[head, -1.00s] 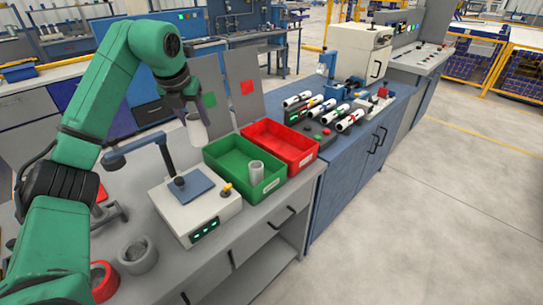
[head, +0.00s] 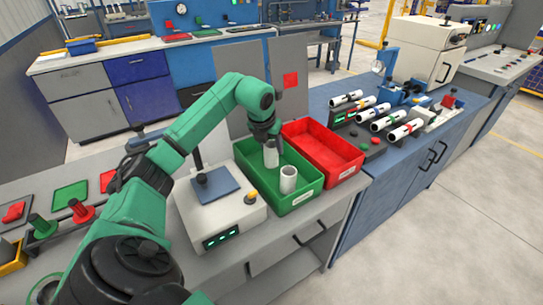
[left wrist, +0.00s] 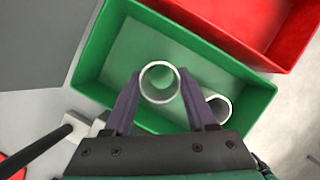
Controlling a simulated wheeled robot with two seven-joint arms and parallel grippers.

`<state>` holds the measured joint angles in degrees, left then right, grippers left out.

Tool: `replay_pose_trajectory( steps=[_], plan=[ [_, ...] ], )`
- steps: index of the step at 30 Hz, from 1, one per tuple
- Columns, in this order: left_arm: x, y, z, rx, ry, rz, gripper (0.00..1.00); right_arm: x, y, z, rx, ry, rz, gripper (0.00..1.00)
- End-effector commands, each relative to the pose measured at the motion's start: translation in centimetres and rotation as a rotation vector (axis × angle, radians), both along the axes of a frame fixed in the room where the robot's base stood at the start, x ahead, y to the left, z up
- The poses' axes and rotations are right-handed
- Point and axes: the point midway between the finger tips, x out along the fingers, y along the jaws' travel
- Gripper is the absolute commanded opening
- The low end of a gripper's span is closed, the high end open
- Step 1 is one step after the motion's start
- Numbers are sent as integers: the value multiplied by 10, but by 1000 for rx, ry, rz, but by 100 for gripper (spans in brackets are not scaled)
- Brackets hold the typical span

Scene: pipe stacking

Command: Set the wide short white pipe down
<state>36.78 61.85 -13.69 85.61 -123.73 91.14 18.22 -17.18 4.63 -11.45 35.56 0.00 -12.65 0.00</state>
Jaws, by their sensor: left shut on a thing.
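My left gripper (head: 266,132) is shut on the white pipe (head: 271,154), which is upright at the left part of the green bin (head: 300,203). In the left wrist view the two fingers (left wrist: 158,92) flank the round open end of the pipe (left wrist: 159,64), with the green bin floor around it. A second white pipe (head: 288,181) stands upright in the same bin, to the right of the held one; it also shows in the left wrist view (left wrist: 228,108). I cannot tell whether the held pipe touches the bin floor. My right gripper is out of view.
A red bin (head: 330,158), which looks empty, stands right beside the green one. A white device with a blue plate (head: 218,190) is just left of the green bin. Several banded white pipes (head: 388,122) lie on a rack on the blue bench. Grey panels (head: 290,85) rise behind the bins.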

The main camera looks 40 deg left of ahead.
Motion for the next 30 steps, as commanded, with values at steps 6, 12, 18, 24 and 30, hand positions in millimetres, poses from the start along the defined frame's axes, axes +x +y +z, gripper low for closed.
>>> replay_pose_trajectory(
  steps=[6, 12, 18, 24, 30],
  plan=[
    [-1, -1, -34, -1, 2, 0, 0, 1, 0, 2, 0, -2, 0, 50],
    [0, 0, -34, -1, 1, 0, 0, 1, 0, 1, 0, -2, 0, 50],
    [0, 0, -37, 0, 1, 0, 87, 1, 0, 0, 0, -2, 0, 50],
    [0, 0, -37, -1, 2, 0, 87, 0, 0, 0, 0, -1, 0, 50],
    [-2, 0, -29, 0, 0, -1, 87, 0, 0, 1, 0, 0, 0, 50]
  ],
)
